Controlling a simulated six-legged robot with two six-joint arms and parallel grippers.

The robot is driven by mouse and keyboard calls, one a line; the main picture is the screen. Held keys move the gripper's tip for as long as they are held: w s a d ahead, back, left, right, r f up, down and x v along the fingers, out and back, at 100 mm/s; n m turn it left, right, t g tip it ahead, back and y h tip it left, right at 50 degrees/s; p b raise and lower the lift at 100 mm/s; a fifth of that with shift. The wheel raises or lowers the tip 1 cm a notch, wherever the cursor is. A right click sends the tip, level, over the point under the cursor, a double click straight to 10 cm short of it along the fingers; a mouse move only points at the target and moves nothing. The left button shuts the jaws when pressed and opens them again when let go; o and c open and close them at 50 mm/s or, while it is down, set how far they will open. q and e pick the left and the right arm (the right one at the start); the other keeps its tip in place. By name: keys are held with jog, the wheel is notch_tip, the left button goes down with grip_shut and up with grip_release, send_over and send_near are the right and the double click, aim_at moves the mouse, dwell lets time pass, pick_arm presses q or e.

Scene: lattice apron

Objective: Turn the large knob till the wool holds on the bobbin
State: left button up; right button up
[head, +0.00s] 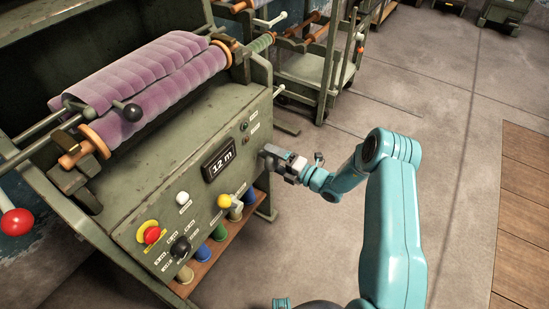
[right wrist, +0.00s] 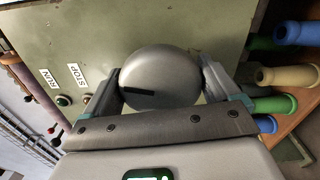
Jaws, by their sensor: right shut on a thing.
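My right gripper (head: 268,157) reaches the right part of the machine's sloping green front panel (head: 165,205). In the right wrist view it is shut on the large round grey knob (right wrist: 160,76), a finger on either side; a dark mark shows on the knob's face. In the head view the gripper mostly hides this knob. Purple wool (head: 150,75) lies in thick ribbed rolls around the bobbin, whose orange end (head: 95,141) shows at the near side. A display (head: 218,160) reads 12 m. My left gripper is not in view.
The panel also carries a red button (head: 152,235), a black knob (head: 180,246), a yellow knob (head: 225,201) and a white knob (head: 183,198). Several coloured spools stand on a shelf below. A green trolley (head: 325,70) stands behind. The floor to the right is clear.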

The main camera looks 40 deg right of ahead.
dwell(0.4)
jog(key=o, duration=0.8)
jog(key=p+v, duration=0.1)
jog(key=v, duration=1.5)
jog(key=shift+s+d+p, duration=0.1)
jog(key=shift+s+p, duration=0.1)
jog(key=shift+p, duration=0.15)
